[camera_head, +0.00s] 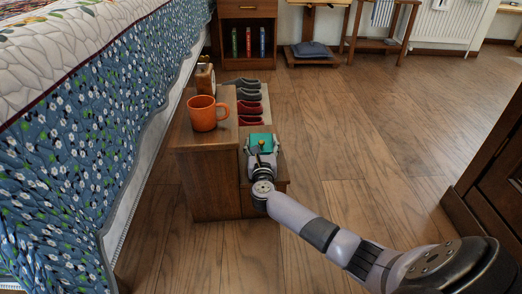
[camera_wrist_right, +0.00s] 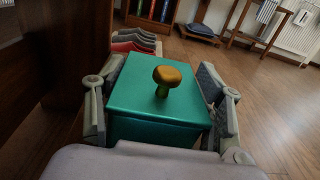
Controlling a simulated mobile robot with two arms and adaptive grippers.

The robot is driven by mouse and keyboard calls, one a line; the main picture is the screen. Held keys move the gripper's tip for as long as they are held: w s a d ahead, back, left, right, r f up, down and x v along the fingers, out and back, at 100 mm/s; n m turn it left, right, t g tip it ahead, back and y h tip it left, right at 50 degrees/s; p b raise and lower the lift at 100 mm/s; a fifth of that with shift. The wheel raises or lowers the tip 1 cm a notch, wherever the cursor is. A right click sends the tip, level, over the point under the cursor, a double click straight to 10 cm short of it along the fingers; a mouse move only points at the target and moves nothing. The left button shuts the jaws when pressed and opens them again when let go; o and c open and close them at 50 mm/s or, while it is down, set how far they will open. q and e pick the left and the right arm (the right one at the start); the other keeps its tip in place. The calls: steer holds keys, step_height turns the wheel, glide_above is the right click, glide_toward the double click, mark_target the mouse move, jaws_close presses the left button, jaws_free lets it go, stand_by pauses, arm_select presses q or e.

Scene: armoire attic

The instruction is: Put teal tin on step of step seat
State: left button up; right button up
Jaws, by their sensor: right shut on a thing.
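The teal tin (camera_head: 264,142) is a box with a yellow-brown knob on its lid. It fills the middle of the right wrist view (camera_wrist_right: 140,102). My right gripper (camera_head: 262,155) is shut on the tin, with one finger on each side of it. The step seat (camera_head: 210,178) is a wooden block beside the bed, with a lower step (camera_head: 276,181) on its right side. The tin is over or on this step; contact underneath is hidden by my gripper. My left gripper is not in view.
An orange mug (camera_head: 205,114) and a small wooden clock-like object (camera_head: 204,78) stand on the seat's top. Grey and red slippers (camera_head: 249,107) lie behind the tin. The bed (camera_head: 80,130) borders the left. Dark furniture (camera_head: 492,185) stands at right. Floor between is clear.

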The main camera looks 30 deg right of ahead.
steer(key=shift+f, duration=0.1)
steer(key=o, duration=1.3)
steer(key=shift+o, duration=0.2)
